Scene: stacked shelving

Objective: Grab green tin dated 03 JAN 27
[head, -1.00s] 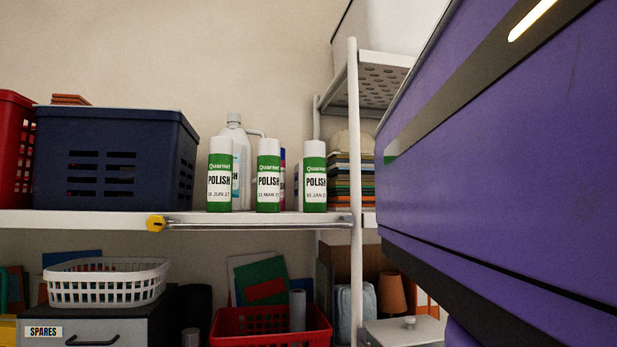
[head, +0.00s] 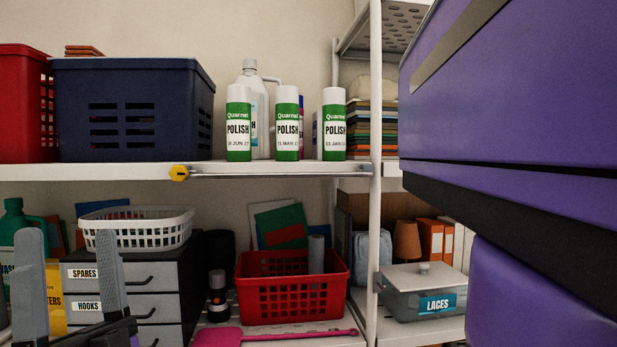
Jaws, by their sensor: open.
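Three green-and-white Quarnet POLISH tins stand upright in a row on the upper white shelf. The right tin (head: 334,124) has a date ending in JAN 27; its day digits are too small to be sure of. The middle tin (head: 287,123) reads MAR 27 and the left tin (head: 239,123) reads JUN 27. There are narrow gaps between them, and the right tin is near the shelf post. My gripper (head: 68,236) shows at the lower left, below the upper shelf and well left of the tins. It is open, with nothing seen between its fingers.
A white jug (head: 257,80) stands behind the tins. A rail with a yellow end (head: 179,173) runs along the shelf edge (head: 90,171) below them. A blue basket (head: 135,108) is to the left, a white post (head: 375,230) to the right. A red basket (head: 292,290) sits below.

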